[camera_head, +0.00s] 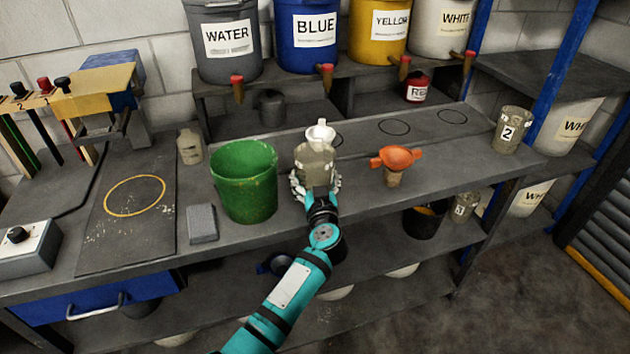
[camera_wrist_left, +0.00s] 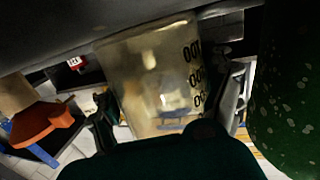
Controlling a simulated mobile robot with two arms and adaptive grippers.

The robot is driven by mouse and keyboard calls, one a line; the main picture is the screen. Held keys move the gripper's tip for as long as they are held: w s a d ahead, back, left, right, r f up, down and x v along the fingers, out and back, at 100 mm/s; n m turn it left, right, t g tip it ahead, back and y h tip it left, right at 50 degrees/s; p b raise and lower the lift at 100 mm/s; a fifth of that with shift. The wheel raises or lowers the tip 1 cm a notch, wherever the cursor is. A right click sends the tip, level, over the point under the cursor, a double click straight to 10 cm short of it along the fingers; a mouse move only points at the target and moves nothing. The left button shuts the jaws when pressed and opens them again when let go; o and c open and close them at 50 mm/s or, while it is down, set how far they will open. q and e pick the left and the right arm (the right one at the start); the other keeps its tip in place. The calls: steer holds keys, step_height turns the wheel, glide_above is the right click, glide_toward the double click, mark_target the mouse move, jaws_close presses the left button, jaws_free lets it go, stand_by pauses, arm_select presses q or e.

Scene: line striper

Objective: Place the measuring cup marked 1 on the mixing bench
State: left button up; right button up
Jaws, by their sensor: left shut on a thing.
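A clear measuring cup (camera_head: 315,163) is in my left gripper (camera_head: 316,185) at the mixing bench (camera_head: 370,210), between the green bucket and the orange funnel. Black graduation marks show on the cup (camera_wrist_left: 160,80) in the left wrist view. Its number mark is not visible. My left gripper's fingers (camera_wrist_left: 165,130) are shut around the cup's sides. I cannot tell whether its base touches the bench. Another measuring cup, marked 2 (camera_head: 509,132), stands at the bench's right end. My right gripper is not in view.
The green bucket (camera_head: 245,182) is close on the left and the orange funnel (camera_head: 396,157) on the right. A white funnel-like item (camera_head: 320,132) is behind. A grey block (camera_head: 202,223) lies left of the bucket. Free bench shows right of the orange funnel.

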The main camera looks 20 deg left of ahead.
arm_select(q)
steer(key=o, duration=1.5)
steer(key=shift+o, duration=0.2)
